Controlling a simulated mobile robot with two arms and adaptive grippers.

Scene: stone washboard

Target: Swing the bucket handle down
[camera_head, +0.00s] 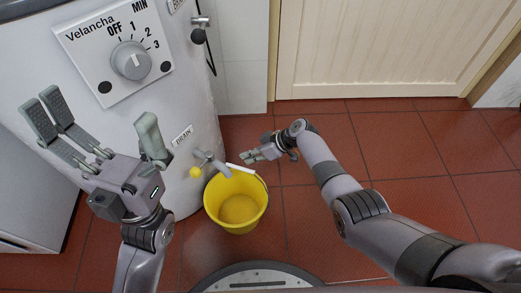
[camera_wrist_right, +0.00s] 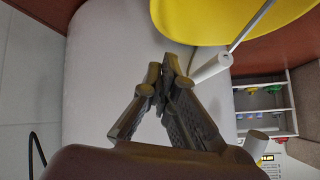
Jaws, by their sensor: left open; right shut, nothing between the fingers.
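The yellow bucket (camera_head: 236,206) stands on the tiled floor in front of the white tank, below its drain tap. It also shows along the top of the right wrist view (camera_wrist_right: 205,18). Its handle has a white grip (camera_head: 241,169) that appears above the far rim in the head view, with a thin wire running to the right side. The grip is close beside my right fingertips in the wrist view (camera_wrist_right: 211,68). My right gripper (camera_head: 248,156) is shut and empty, with a small gap to the grip. My left gripper (camera_head: 98,122) is open and empty, in front of the tank.
A cream door (camera_head: 370,50) is at the back. The red floor (camera_head: 410,150) to the right is clear apart from my arm.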

